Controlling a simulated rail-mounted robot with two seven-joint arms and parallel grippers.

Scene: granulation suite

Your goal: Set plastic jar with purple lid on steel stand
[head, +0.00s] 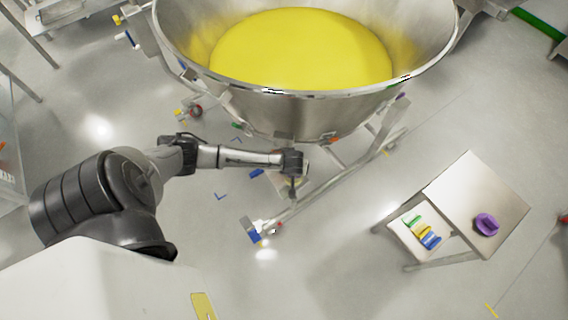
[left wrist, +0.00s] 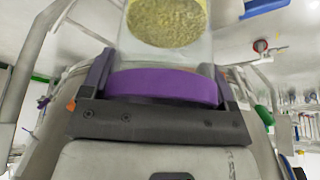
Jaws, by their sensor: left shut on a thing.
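My left gripper (head: 293,184) is out over the floor in front of the big bowl in the head view. In the left wrist view the gripper (left wrist: 163,82) is shut on the purple lid (left wrist: 165,88) of a clear plastic jar (left wrist: 190,52). Yellow-green granules (left wrist: 168,20) show inside the jar. In the head view the jar is mostly hidden by the gripper. A steel stand (head: 462,196) with a flat top is at the right, well apart from the gripper. My right gripper is not in view.
A purple object (head: 486,224) lies on the stand's top towards the right. A lower shelf (head: 405,237) holds several coloured items. A large steel bowl (head: 290,112) of yellow powder stands on a wheeled frame (head: 335,185) near my arm. Open floor lies between frame and stand.

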